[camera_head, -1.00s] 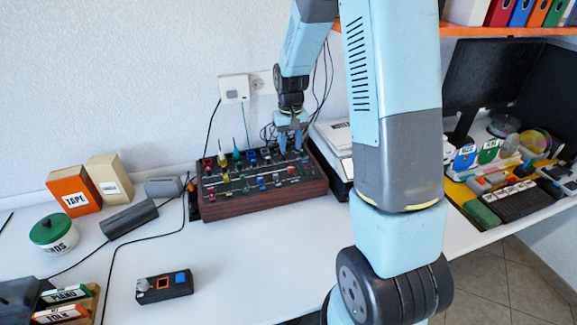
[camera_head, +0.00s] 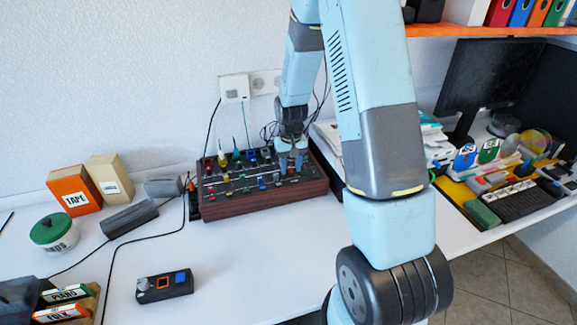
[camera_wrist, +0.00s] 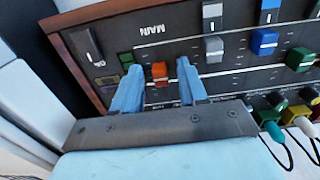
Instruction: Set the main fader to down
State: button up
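The mixer (camera_head: 264,202) is a wood-sided console with a dark panel of coloured caps and knobs, on the white desk. In the wrist view, a MAIN label (camera_wrist: 152,30) shows upside down. Below it is an orange-red fader cap (camera_wrist: 160,77), which I take for the main fader. My gripper (camera_wrist: 159,67) is open, with one blue fingertip on each side of this cap and a visible gap to each. In the head view my gripper (camera_head: 291,165) is low over the mixer's right part, and its fingers partly hide the controls there.
Plugs with cables (camera_wrist: 272,127) are at lower right. A small button box (camera_head: 164,284) lies on the front desk.

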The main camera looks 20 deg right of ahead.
aim_at(292, 176)
grip_shut()
dwell(0.4)
jog(key=shift+s, duration=1)
grip_release()
jog(key=shift+r, duration=0.1)
jog(key=shift+r, duration=6.8)
